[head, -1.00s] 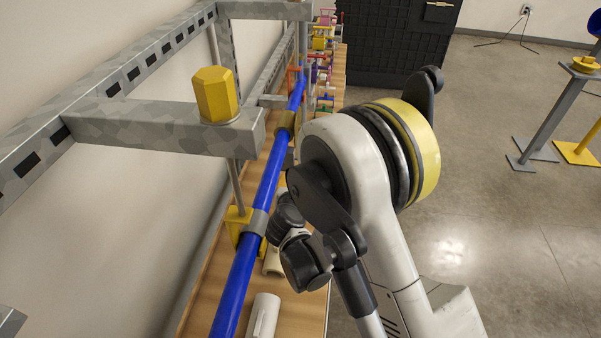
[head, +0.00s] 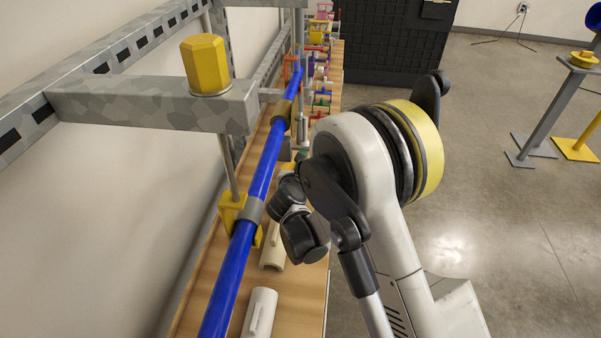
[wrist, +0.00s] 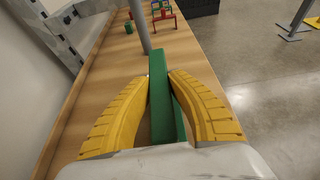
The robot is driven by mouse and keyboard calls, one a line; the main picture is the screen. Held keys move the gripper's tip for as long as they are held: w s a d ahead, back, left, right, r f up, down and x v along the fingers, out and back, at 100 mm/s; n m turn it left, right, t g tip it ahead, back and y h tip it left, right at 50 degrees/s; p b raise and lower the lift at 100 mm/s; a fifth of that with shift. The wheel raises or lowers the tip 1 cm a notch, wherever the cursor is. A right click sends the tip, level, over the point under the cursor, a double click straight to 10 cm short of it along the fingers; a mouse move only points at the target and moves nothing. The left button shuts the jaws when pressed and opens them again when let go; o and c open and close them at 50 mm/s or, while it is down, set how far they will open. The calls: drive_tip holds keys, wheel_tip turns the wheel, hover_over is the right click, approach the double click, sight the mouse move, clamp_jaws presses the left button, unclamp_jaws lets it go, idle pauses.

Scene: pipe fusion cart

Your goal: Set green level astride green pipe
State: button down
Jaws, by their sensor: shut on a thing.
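The green level is a long green bar (wrist: 159,100) in the wrist view, pointing away from me over the wooden bench top. My gripper (wrist: 160,78) has its two yellow fingers closed on the bar's sides. The bar's near end is partly hidden by the gripper's body. I cannot make out a green pipe for certain; a small green piece (wrist: 128,27) stands on the bench farther off, left of a grey post. In the head view, my arm hides the gripper and the level.
A long blue pipe (head: 262,175) runs along the wooden bench (head: 200,285). A grey beam (head: 150,105) with a yellow hexagonal cap (head: 205,64) overhangs it. The grey post (wrist: 139,25) stands beyond the level; a red frame (wrist: 164,20) is behind. Pale pipe pieces (head: 261,313) lie nearby.

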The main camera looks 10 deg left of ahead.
idle(0.3)
wheel_tip(320, 180, up, 4)
drive_tip(key=p, duration=0.2)
drive_tip(key=shift+p, duration=0.35)
drive_tip(key=w+d, duration=0.1)
drive_tip(key=d, duration=1.7)
drive_tip(key=shift+f, duration=0.3)
